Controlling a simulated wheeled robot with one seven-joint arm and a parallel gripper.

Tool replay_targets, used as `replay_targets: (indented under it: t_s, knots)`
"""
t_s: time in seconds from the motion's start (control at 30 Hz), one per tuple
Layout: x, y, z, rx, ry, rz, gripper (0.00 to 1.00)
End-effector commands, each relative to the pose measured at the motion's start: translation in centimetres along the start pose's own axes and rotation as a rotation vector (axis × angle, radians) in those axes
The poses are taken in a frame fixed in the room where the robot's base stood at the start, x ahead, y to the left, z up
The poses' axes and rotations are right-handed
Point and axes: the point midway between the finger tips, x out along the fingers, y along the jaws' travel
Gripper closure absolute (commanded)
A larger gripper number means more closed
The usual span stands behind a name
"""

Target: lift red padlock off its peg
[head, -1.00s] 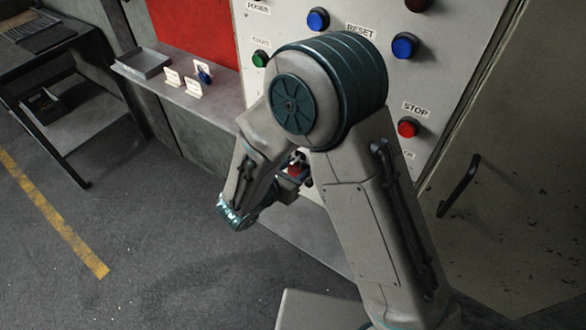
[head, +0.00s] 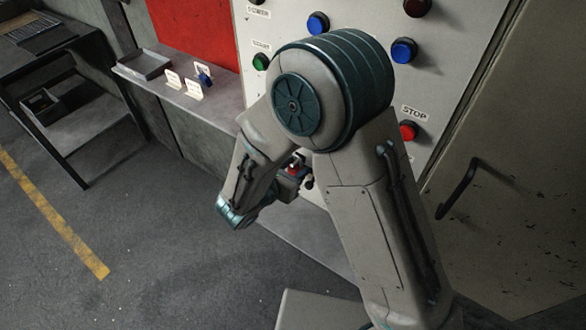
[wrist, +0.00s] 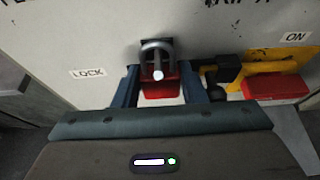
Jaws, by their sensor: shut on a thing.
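The red padlock (wrist: 160,92) is in the wrist view, upright, with its grey shackle at the top. The pale-tipped peg (wrist: 158,75) shows within the shackle's loop, in front of a dark mount on the grey panel. Whether the shackle touches the peg cannot be told. My gripper (wrist: 159,88) is shut on the padlock, with one dark blue finger on each side of its body. In the head view a small red part of the padlock (head: 295,168) shows between my arm links; my arm hides most of the rest.
Right of the padlock in the wrist view are a black block (wrist: 229,68) and a red handle (wrist: 275,87) by a yellow plate (wrist: 262,70). The panel has a LOCK label (wrist: 88,73). In the head view a ledge (head: 215,105) holds a tray and small cards.

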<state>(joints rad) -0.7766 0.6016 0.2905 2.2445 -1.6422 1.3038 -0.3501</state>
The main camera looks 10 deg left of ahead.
Motion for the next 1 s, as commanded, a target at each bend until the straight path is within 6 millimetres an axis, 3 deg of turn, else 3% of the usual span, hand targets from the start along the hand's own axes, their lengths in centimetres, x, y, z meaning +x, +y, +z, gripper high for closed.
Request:
replay_targets:
  t_s: [0.37, 1.0]
  knots:
    - [-0.2, 0.0, -0.1, 0.0, 0.0, 0.001, 0.87]
    - [-2.6, 0.0, -1.0, 0.001, 0.0, 0.001, 0.87]
